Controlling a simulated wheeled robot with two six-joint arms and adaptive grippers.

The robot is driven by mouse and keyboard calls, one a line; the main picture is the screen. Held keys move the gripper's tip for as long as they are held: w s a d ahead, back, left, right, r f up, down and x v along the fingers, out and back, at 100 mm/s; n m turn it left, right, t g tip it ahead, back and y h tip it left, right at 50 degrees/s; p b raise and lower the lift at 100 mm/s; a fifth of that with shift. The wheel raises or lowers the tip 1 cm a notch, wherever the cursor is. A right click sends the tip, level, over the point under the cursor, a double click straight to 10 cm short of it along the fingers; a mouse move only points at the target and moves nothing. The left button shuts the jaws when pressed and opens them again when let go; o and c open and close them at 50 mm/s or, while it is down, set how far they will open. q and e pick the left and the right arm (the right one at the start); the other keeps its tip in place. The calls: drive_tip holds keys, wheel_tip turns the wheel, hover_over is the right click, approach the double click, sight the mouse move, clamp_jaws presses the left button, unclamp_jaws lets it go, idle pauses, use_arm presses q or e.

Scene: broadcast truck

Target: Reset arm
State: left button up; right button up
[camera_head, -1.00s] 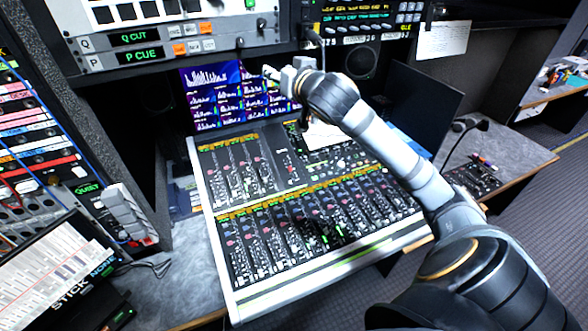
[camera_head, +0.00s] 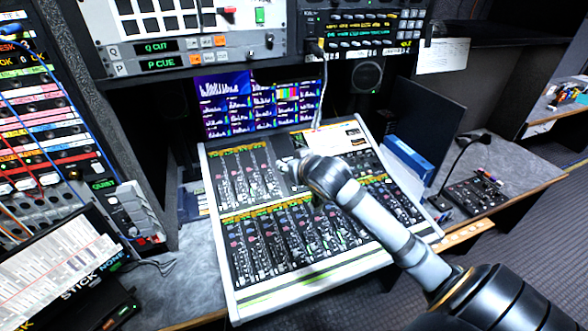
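My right arm comes in from the lower right and reaches over the mixing console (camera_head: 325,272). My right gripper (camera_head: 287,166) is above the console's upper half, below the screen. It is small and mostly hidden behind the wrist, so I cannot tell whether it is open or shut. I see nothing clearly held in it. My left gripper is not in view.
A screen (camera_head: 222,104) with graphs stands behind the console. A pale cable (camera_head: 322,92) hangs from the rack unit (camera_head: 365,32) above. A patch rack (camera_head: 45,120) and a tilted display (camera_head: 50,268) are at left. A desk (camera_head: 515,168) extends right.

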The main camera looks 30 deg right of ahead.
drive_tip(key=shift+f, duration=0.4)
drive_tip(key=shift+s, duration=0.1)
